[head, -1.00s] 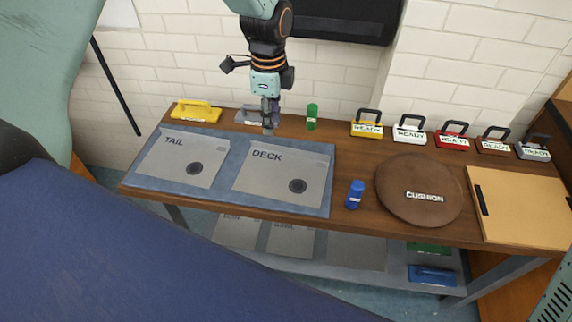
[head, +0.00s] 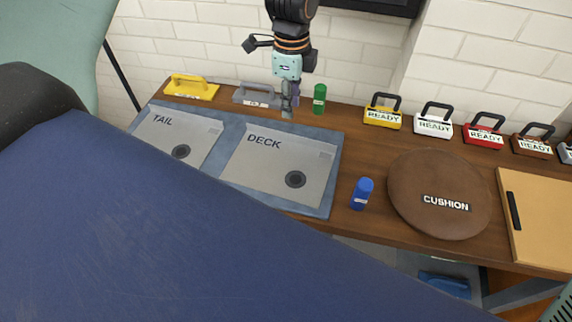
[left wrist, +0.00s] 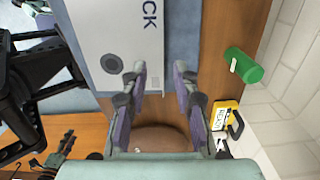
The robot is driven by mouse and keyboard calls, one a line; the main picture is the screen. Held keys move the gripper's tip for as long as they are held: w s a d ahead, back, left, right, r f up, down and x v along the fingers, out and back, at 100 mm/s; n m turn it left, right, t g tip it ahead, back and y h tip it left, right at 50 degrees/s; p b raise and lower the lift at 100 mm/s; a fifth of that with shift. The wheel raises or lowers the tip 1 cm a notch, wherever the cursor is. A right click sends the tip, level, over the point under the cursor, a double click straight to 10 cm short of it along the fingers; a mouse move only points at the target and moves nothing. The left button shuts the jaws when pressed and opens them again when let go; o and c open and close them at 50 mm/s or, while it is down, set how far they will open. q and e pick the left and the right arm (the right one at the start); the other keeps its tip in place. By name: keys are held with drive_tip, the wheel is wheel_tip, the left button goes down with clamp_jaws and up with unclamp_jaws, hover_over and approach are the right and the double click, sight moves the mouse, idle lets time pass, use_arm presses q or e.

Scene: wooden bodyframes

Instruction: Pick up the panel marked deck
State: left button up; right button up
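The deck panel (head: 265,170) is a grey plate with a dark round spot, lying flat in the blue tray (head: 230,123) on the wooden table. Its lettering shows sideways in the left wrist view (left wrist: 95,30). My left gripper (head: 289,112) points down near the panel's far edge. In the left wrist view its two fingers (left wrist: 160,72) are apart with nothing between them, one over the panel and one beyond its edge. I cannot tell its height over the panel.
The tail panel (head: 175,135) lies left in the same tray. A blue cylinder (head: 362,193) and a brown cushion (head: 435,215) are to the right. Several blocks marked READY line the back.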

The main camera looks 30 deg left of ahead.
sight(289, 141)
use_arm(q)
drive_tip(key=f+b, duration=0.1)
drive_tip(key=f, duration=0.5)
drive_tip(key=f+b, duration=0.1)
drive_tip(key=f, duration=0.2)
drive_tip(key=shift+w+a+f+b, duration=0.1)
drive_tip(key=shift+a+f+b, duration=0.15)
drive_tip(key=shift+f+b, duration=0.15)
drive_tip(key=shift+w+d+f, duration=0.15)
drive_tip(key=shift+f, duration=0.15)
drive_tip(key=c, duration=0.3)
clamp_jaws()
